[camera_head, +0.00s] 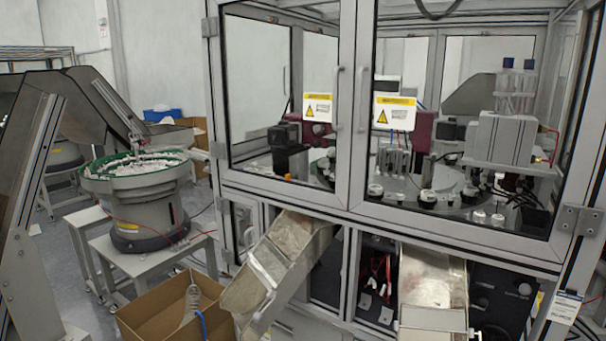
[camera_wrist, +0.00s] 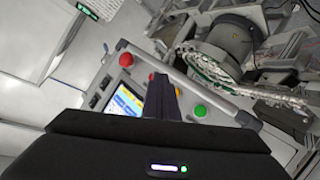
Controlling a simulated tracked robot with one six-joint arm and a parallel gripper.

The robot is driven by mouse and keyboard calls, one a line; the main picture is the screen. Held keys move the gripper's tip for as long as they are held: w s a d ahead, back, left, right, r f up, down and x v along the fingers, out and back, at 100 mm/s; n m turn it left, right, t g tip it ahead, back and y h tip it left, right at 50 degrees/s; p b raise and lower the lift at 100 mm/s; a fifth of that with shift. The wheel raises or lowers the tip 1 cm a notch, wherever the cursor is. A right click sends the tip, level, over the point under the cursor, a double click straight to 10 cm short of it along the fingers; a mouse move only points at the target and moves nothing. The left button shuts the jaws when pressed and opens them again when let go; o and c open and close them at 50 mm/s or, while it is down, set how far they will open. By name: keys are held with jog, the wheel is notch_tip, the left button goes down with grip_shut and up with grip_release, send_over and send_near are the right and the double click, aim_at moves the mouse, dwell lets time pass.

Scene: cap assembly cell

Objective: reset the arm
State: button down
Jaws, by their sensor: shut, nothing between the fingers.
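My gripper (camera_wrist: 162,92) shows in the wrist view as dark fingers close together, shut and empty, rising from a wide black body. The fingers stand in front of a control panel (camera_wrist: 99,75) and hide part of it. I cannot tell how far apart they are from it. My arm and gripper do not show in the head view.
A glass-doored machine cabinet (camera_head: 343,205), doors closed, fills the right. Two metal chutes (camera_head: 285,248) (camera_head: 432,277) slope out below. An open cardboard box (camera_head: 150,312) stands by the left chute. A green-rimmed bowl feeder (camera_head: 140,205) stands left, also in the wrist view (camera_wrist: 228,42).

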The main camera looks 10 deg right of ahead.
jog(key=w+a+f+n+t+y, duration=0.4)
jog(key=w+a+f+n+t, duration=0.3)
jog(key=w+a+f, duration=1.1)
jog(key=a+f+n+t+y, duration=0.1)
jog(key=a+f+n+y, duration=0.2)
jog(key=a, duration=0.8)
jog(key=a+f+n+t+y, duration=0.1)
jog(key=a+f+n+y, duration=0.2)
jog(key=a+f, duration=0.5)
jog(key=a+f+n+t+y, duration=0.1)
jog(key=a+f+n+y, duration=0.2)
jog(key=a, duration=1.1)
notch_tip(320, 180, down, 3)
jog(key=shift+s+a+r+n+t, duration=0.2)
jog(key=shift+s+a+n+t, duration=0.15)
jog(key=shift+s+t, duration=0.1)
jog(key=shift+d, duration=0.1)
